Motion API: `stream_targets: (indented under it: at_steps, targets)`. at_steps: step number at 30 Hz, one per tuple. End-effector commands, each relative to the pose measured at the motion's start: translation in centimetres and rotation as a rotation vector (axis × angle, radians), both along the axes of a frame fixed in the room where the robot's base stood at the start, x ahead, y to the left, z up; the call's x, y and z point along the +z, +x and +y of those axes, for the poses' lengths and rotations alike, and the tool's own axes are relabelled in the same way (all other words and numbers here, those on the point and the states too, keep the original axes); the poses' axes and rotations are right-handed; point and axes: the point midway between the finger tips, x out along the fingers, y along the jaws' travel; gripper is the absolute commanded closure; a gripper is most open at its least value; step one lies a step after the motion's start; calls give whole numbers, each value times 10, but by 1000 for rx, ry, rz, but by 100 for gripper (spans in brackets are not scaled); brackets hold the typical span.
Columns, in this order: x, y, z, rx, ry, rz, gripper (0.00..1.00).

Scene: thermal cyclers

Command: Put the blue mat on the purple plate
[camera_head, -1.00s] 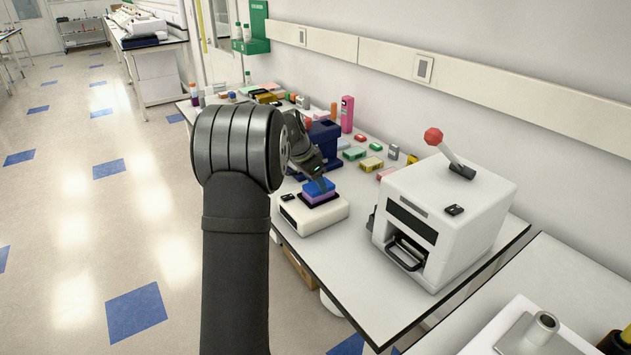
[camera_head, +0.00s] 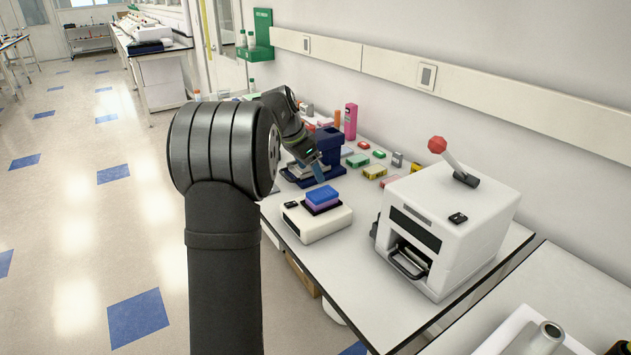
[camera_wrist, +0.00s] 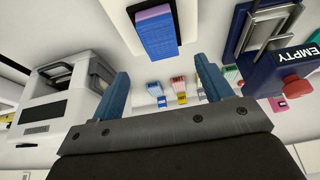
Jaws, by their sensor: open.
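The blue mat (camera_head: 322,193) lies on top of the purple plate (camera_head: 321,204), which sits on the dark block of a small white device on the bench. In the wrist view the blue mat (camera_wrist: 157,37) covers most of the purple plate (camera_wrist: 153,13), with a purple edge showing. My gripper (camera_head: 317,172) is up and behind the stack in the head view, apart from it. In the wrist view its two blue fingers (camera_wrist: 164,92) are spread wide with nothing between them.
A white machine with a red-knobbed lever (camera_head: 450,225) stands to the right. A dark blue device (camera_head: 325,145) stands behind the stack, close to my gripper. Several small coloured boxes (camera_head: 375,172) lie along the wall. The bench in front of the white device is clear.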

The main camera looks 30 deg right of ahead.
Motion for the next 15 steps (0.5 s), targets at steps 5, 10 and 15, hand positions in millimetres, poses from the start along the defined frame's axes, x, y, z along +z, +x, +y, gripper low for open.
stream_targets:
  at_steps: [5,10,15]
  targets:
    - [24,0,10,0,0,-1,28]
    - [31,0,13,1,0,0,28]
    - [32,0,13,1,1,1,28]
